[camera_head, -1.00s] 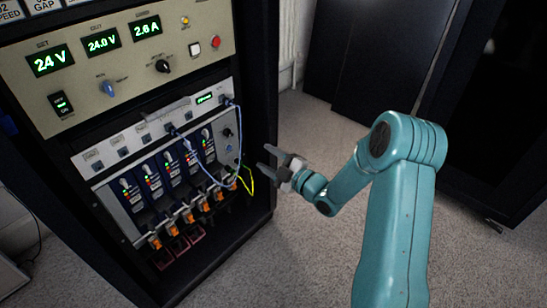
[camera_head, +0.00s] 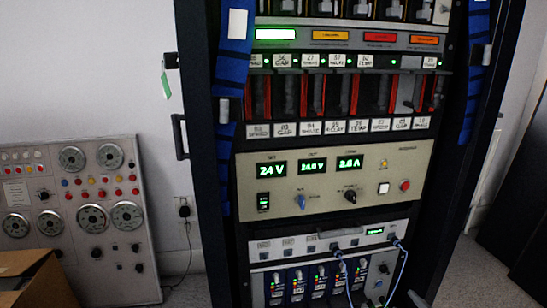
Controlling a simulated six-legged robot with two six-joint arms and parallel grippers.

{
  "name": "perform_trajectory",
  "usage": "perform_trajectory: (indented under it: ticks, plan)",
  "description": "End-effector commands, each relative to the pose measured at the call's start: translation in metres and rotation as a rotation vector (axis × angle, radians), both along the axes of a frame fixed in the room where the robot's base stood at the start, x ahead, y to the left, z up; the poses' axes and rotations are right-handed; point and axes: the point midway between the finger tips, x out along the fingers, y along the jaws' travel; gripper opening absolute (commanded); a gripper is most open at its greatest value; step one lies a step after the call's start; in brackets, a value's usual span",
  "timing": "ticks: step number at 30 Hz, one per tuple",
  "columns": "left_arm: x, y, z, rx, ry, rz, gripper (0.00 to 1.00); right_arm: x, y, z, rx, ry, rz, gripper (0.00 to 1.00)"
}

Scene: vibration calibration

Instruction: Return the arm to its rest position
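A small grey tip (camera_head: 417,299) shows at the bottom edge, just right of the lower module's cables. It appears to be a fingertip of my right gripper. The rest of that gripper and its arm are out of the picture, so its opening cannot be told. My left gripper and arm are not in view. The rack (camera_head: 217,255) stands upright ahead. Its beige power panel (camera_head: 325,225) reads 24 V and 2.6 A; the middle display is harder to read. Below it, the lower module (camera_head: 290,246) has blue cables (camera_head: 399,270) plugged in.
A grey gauge panel (camera_head: 75,160) stands left against the wall, with a cardboard box (camera_head: 35,280) in front. A black handle (camera_head: 180,136) sticks out from the rack's left side. Grey floor (camera_head: 470,275) is open right of the rack; a dark cabinet (camera_head: 525,225) stands farther right.

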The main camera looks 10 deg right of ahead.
Motion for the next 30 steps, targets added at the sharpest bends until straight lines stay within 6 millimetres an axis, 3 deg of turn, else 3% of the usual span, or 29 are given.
perform_trajectory:
  ticks: [1,3,7,12,17,20,23,27,30]
  plan:
    - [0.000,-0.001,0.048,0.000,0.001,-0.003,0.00,0.006,0.024,0.044,0.018,0.005,0.047,0.52]
    - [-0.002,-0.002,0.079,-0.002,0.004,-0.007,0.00,0.012,0.054,0.068,0.051,0.023,0.096,0.52]
    - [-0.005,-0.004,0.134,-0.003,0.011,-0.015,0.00,0.017,0.106,0.099,0.121,0.113,0.152,0.52]
    - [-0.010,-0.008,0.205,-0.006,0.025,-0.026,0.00,0.006,0.172,0.118,0.266,0.358,0.181,0.52]
    - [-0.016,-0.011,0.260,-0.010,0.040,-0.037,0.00,-0.030,0.222,0.117,0.422,0.672,0.142,0.52]
    - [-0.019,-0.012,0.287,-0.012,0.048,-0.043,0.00,-0.063,0.244,0.112,0.520,0.889,0.072,0.52]
    - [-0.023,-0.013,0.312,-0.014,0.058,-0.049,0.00,-0.111,0.260,0.104,0.630,1.139,-0.059,0.52]
    - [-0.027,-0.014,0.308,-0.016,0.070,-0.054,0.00,-0.174,0.260,0.072,0.790,1.425,-0.329,0.52]
    - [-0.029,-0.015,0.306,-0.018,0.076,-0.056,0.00,-0.209,0.256,0.064,0.907,1.564,-0.545,0.52]
